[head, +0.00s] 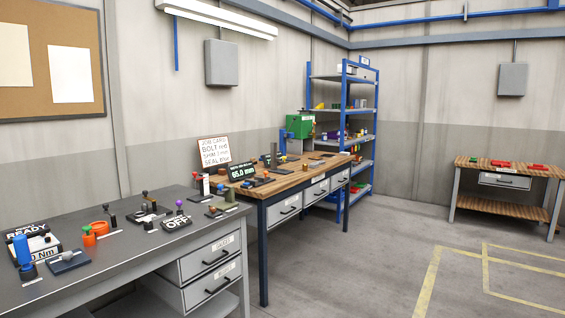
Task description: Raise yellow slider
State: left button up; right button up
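No yellow slider can be made out for certain. Small yellowish parts show on the wooden workbench (318,167), among dark fixtures near a display reading 65.0 mm (241,171). They are too small to tell whether one is a slider or how high it sits. On the grey bench (130,262), nearer to me, stand several small levers and knobs, among them one with a purple top (179,204) and an orange ring-like part (100,228). Neither of my grippers is in view.
Drawers (210,257) front the grey bench at its right end. A blue shelving rack (345,130) stands behind the wooden workbench. A low wooden table (510,166) with red parts is at the far right. The floor between, with yellow lines (430,280), is clear.

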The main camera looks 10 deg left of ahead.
aim_at(277, 160)
jog(key=z, duration=0.3)
jog(key=i+z, duration=0.15)
jog(key=i, duration=3.6)
jog(key=l, duration=0.05)
